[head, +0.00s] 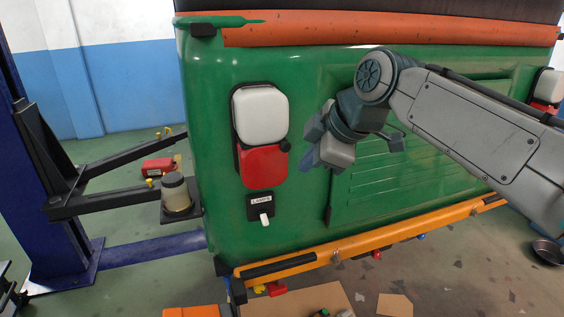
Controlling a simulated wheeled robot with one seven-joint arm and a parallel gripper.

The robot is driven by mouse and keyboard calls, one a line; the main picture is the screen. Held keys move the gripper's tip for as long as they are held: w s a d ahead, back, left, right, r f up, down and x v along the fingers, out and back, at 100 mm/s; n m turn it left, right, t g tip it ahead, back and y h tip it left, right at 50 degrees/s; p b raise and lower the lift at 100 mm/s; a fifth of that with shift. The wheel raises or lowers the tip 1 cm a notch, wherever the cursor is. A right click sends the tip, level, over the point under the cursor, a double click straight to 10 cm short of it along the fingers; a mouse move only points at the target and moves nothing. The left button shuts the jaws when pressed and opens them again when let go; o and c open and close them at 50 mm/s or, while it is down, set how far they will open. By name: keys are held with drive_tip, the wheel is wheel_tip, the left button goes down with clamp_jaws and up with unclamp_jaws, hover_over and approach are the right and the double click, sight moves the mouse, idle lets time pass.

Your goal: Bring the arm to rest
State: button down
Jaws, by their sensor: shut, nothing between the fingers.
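My arm (470,125) reaches in from the right side of the head view, in front of the rear of a green rickshaw (215,150).
A white lamp (261,113) above a red lamp (263,166) and a labelled switch (264,218) sit on the rickshaw's left rear. An orange bumper (370,241) runs below. A blue lift post (30,190) with black arms stands left. Cardboard (295,299) lies on the floor.

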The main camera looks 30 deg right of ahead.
drive_tip(key=d+v, duration=0.1)
drive_tip(key=v, duration=0.8)
drive_tip(key=shift+w+d, duration=0.2)
drive_tip(key=shift+w, duration=0.2)
drive_tip(key=shift+r, duration=0.15)
